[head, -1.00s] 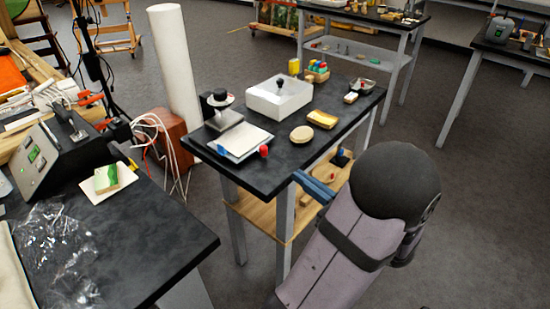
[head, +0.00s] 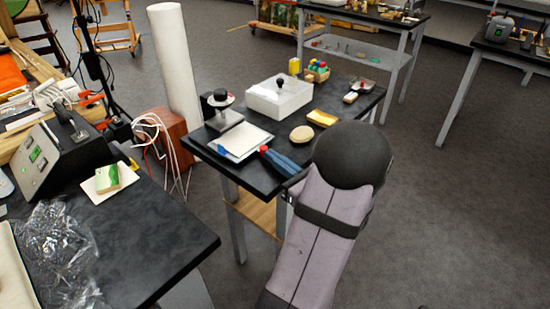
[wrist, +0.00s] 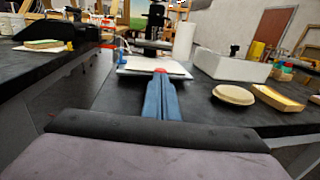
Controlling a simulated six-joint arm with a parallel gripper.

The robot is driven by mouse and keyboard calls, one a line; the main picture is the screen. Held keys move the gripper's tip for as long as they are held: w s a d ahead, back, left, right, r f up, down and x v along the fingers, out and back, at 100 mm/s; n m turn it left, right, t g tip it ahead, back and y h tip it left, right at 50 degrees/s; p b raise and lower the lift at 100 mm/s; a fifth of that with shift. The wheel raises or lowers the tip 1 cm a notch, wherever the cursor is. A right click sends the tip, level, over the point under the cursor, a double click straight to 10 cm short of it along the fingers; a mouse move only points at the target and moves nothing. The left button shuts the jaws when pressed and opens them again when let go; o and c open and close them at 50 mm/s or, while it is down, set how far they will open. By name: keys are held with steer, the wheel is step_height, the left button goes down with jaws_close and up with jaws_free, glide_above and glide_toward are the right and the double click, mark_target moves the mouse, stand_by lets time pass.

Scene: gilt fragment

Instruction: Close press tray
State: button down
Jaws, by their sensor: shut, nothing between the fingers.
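The press tray (head: 243,142) is a flat white plate lying in front of the press (head: 224,108), which has a dark round top and grey base, on the near end of the black table. A red knob (head: 263,149) is at the tray's near right side; a small blue part (head: 221,149) is at its near left. My gripper (head: 273,156) is shut and empty, with its blue fingers pointing at the red knob. In the wrist view, the fingertips (wrist: 160,80) lie in line with the knob and partly cover it. I cannot tell whether they touch it.
A white box (head: 279,98), a round tan disc (head: 302,134) and a golden block (head: 322,118) stand right of the tray. The left bench holds a green-and-tan block (head: 107,178) on a white plate. A floor gap separates bench and table.

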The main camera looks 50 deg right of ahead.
mark_target(265, 161)
steer(key=shift+w, duration=1.8)
steer(key=s+a, duration=0.2)
steer(key=s, duration=1.2)
steer(key=shift+a+r, duration=0.1)
steer(key=shift+a, duration=0.05)
step_height(265, 161, up, 8)
steer(key=w+d+n+y+p, duration=0.2)
steer(key=y+p, duration=0.1)
steer(key=p, duration=1.2)
steer(key=s+d+f+n+g+y, duration=0.1)
steer(key=d+f+g+y, duration=0.1)
steer(key=d+f+g, duration=0.1)
steer(key=shift+s+d+f+n+g, duration=0.35)
steer(key=shift+d+f, duration=0.1)
steer(key=shift+f, duration=0.25)
